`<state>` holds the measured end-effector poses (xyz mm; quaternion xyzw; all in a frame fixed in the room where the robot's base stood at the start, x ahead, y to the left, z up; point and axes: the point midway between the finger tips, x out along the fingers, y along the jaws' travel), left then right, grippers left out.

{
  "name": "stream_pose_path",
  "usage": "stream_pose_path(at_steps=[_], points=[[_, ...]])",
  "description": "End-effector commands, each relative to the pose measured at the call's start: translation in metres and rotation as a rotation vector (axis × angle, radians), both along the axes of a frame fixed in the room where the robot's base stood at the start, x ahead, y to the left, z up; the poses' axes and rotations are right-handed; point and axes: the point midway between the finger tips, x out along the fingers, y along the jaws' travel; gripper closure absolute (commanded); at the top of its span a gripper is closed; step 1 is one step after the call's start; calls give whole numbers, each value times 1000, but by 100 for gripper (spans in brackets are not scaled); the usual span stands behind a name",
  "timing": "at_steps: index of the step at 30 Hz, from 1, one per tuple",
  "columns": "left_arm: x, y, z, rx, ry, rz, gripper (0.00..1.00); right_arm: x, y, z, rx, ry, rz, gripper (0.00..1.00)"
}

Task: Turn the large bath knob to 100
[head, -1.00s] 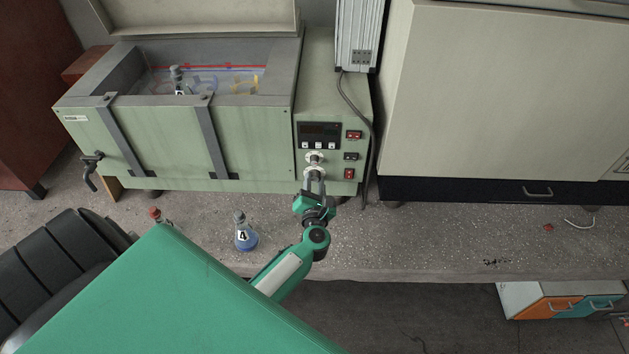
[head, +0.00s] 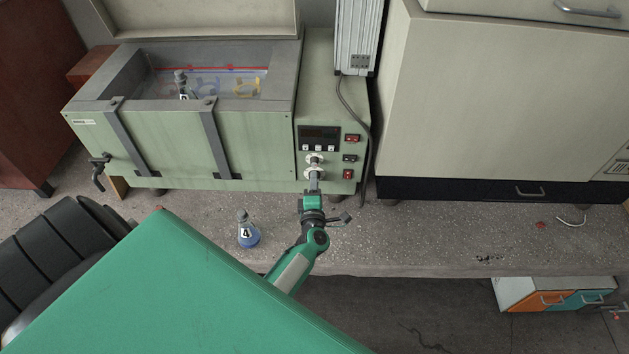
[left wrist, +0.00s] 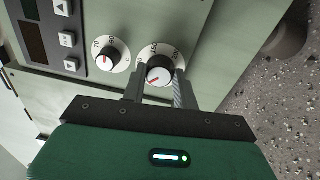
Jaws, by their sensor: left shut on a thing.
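The green water bath (head: 170,145) stands on the bench with its control panel on the right. The large knob (left wrist: 159,74), black with a pale face and red pointer line, sits on a white numbered dial; the small knob (left wrist: 105,60) is beside it in the left wrist view. In the head view the large knob's dial (head: 315,174) is partly hidden by my left gripper (head: 314,183). My left gripper, also in the left wrist view (left wrist: 160,85), is shut on the large knob, one finger on each side. The number at the pointer is too small to read. My right gripper is out of view.
A flask marked 4 (head: 248,232) with blue liquid stands on the bench (head: 420,235) left of my left arm. Another flask (head: 181,84) stands in the bath's basin. A grey cable (head: 362,120) hangs right of the panel. The bench right of my arm is mostly clear.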

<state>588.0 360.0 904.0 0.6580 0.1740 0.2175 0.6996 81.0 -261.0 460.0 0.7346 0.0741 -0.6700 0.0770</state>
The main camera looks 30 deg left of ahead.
Motion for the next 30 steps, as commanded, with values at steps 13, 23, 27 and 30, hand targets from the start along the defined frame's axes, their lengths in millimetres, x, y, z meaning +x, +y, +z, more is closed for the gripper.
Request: stream_pose_path(at_steps=[13,23,27,30], points=[[-1,-1,0,355,223,-2,93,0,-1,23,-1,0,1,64],[-1,0,-1,570,353,-2,93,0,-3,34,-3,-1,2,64],[-1,0,-1,629,389,-2,93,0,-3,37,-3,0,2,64],[-1,0,-2,660,409,-2,93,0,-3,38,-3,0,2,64]])
